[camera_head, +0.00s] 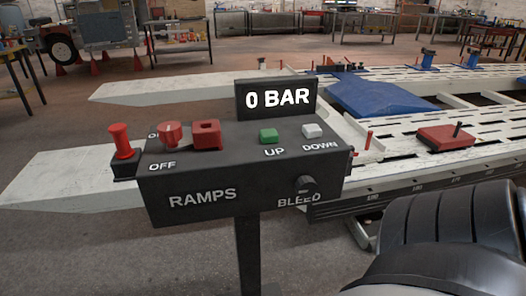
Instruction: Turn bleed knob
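The bleed knob (305,184) is a small dark round knob on the front face of the black control box (240,172), above the word BLEED at the lower right. The display (277,98) on top of the box reads 0 BAR. A black part of my own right arm (450,240) fills the lower right of the view, to the right of the box and apart from the knob. Its gripper fingers are out of the frame. My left gripper is not in the view.
The box top carries a red rotary switch (171,134), a red block (206,134), a green UP button (268,136) and a white DOWN button (312,131). A red plunger (121,141) stands at the left. The frame bench (400,150) lies behind. Floor in front is clear.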

